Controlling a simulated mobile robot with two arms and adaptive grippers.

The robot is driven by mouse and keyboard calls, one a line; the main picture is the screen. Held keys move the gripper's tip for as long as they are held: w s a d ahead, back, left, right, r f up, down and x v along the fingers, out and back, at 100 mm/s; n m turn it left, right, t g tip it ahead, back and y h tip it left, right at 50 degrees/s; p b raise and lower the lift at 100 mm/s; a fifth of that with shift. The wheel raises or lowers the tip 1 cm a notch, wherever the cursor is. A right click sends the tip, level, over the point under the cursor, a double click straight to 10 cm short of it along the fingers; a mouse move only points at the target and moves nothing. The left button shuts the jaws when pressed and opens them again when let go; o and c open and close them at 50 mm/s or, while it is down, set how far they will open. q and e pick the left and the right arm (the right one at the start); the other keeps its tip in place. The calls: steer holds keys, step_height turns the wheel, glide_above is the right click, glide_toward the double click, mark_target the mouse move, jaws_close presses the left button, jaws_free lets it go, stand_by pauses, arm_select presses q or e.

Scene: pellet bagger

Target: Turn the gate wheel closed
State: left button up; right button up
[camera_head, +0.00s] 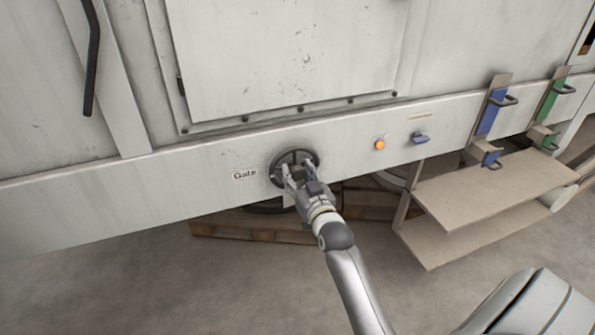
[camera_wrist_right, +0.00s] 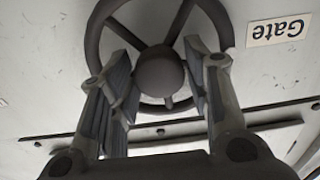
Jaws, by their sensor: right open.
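The gate wheel (camera_head: 300,154) is a dark, round, spoked handwheel on the white machine's lower rail, just right of a "Gate" label (camera_head: 244,174). My right gripper (camera_head: 292,172) is at the wheel with its fingers open. In the right wrist view the wheel (camera_wrist_right: 159,72) fills the upper middle, and the open fingers of my right gripper (camera_wrist_right: 160,90) stand on either side of its hub, overlapping the rim. I cannot tell whether they touch it. The label (camera_wrist_right: 277,30) appears upside down at the upper right there. My left gripper is not in view.
An orange button (camera_head: 379,144) and a small blue handle (camera_head: 419,137) sit right of the wheel on the rail. Blue (camera_head: 490,112) and green (camera_head: 548,103) latches are farther right, above a beige shelf (camera_head: 490,190). A wooden pallet (camera_head: 235,226) lies below. The floor at lower left is clear.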

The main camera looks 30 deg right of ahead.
steer(key=shift+w+d, duration=0.1)
steer(key=shift+w, duration=0.3)
steer(key=shift+c, duration=0.2)
jaws_close()
steer(key=shift+w, duration=0.1)
